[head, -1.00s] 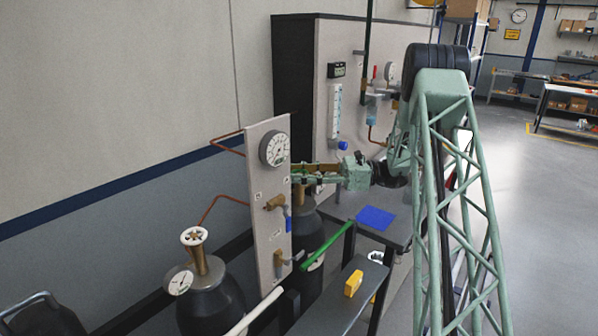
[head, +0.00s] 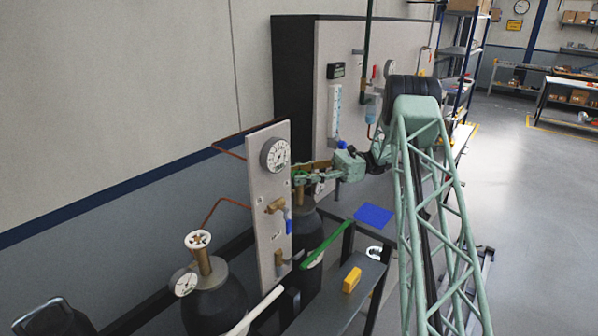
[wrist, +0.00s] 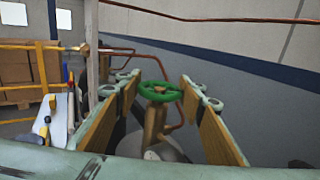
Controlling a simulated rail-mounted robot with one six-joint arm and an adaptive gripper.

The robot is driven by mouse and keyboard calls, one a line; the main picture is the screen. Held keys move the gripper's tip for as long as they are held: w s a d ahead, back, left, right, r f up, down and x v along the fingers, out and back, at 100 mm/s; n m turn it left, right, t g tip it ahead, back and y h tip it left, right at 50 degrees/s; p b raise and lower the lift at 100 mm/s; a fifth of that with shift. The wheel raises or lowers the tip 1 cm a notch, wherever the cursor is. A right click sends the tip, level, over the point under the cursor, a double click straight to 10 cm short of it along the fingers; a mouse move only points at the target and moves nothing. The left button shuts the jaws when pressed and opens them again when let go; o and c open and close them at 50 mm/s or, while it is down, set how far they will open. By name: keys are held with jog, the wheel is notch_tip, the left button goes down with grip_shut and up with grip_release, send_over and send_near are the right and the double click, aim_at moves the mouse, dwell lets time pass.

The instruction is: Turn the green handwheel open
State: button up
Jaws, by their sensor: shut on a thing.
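The green handwheel (wrist: 155,93) sits on a brass valve (wrist: 153,122) on top of a gas cylinder. In the wrist view it lies between the two tan-padded fingers of my gripper (wrist: 160,88), one finger on each side. My gripper is shut on the handwheel. In the head view my gripper (head: 302,174) reaches in from the right, behind the edge of the upright gauge panel. There the handwheel is mostly hidden by the fingers and the panel, and the dark cylinder (head: 306,235) shows below.
The gauge panel (head: 268,205) stands close to the left of my gripper. Another cylinder with a white handwheel (head: 198,240) stands at the front left. A bench with a yellow block (head: 352,280) and a blue mat (head: 373,215) lie to the right. A green bar (head: 327,244) is below.

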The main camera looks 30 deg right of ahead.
jog(key=shift+n+g+p, duration=1)
jog(key=shift+g+p, duration=0.6)
jog(key=shift+p, duration=0.55)
jog(key=o, duration=0.9)
jog(key=shift+m+t+b, duration=0.3)
jog(key=shift+t+b, duration=0.2)
jog(key=shift+b, duration=0.3)
jog(key=shift+m+t+b, duration=0.9)
jog(key=shift+t+b, duration=0.5)
jog(key=shift+b, duration=0.8)
jog(key=shift+m+t+h+b, duration=0.7)
jog(key=shift+m+t+b, duration=0.9)
jog(key=shift+t, duration=0.6)
jog(key=shift+m+t+h+b, duration=0.8)
jog(key=shift+m+t+h, duration=0.15)
jog(key=shift+t, duration=0.55)
jog(key=shift+m+t+h+b, duration=0.95)
jog(key=shift+m+t+h, duration=0.8)
jog(key=shift+t+h, duration=0.15)
